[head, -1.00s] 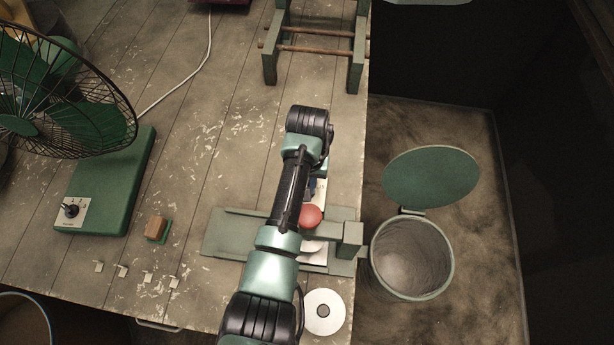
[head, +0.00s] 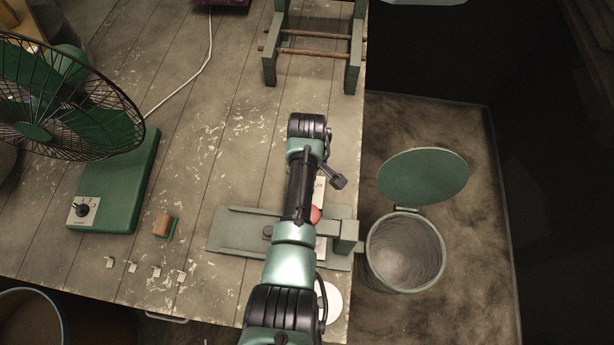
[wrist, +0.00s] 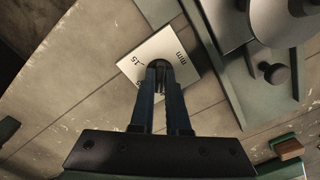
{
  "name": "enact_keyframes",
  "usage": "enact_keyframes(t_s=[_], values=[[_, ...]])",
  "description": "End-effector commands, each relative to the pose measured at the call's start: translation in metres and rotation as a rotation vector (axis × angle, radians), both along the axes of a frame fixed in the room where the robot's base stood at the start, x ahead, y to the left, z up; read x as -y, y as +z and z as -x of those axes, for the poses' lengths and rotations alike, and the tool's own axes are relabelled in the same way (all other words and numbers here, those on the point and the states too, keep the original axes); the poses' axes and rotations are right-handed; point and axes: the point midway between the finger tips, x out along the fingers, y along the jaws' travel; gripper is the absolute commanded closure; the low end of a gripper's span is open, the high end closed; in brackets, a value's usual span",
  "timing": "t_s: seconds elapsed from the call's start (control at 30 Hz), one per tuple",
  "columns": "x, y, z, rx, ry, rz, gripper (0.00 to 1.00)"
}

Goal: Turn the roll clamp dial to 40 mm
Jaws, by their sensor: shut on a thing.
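The roll clamp dial (wrist: 158,66) is a small dark round knob on a white plate (wrist: 178,47) marked "mm" and "15"; other marks are partly hidden. My gripper (wrist: 160,72) has its two dark blue fingers shut on the dial, covering most of it. The dial's pointer and exact setting cannot be read. In the head view the white plate (head: 319,190) shows only as a strip beside my arm. My arm hides the dial and fingertips there.
A green clamp frame (head: 232,228) with a red knob (head: 315,215) lies near the table's right edge. A white roll (head: 331,303) is partly hidden by my arm. A fan (head: 60,110) stands at left. An open bin (head: 405,250) stands off the table.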

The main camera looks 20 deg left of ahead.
Motion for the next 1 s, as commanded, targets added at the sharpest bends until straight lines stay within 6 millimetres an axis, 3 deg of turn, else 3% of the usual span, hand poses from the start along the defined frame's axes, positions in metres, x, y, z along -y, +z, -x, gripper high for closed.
enact_keyframes(t_s=[0.4,0.9,0.93,1.0], values=[[-0.0008,0.0014,-0.0017,0.003,0.167,-0.003,1.0],[-0.0014,0.0015,-0.0017,0.005,0.187,-0.004,1.0],[-0.0014,0.0015,-0.0017,0.005,0.187,-0.004,0.84],[-0.0014,0.0014,-0.0016,0.004,0.187,-0.003,0.72]])
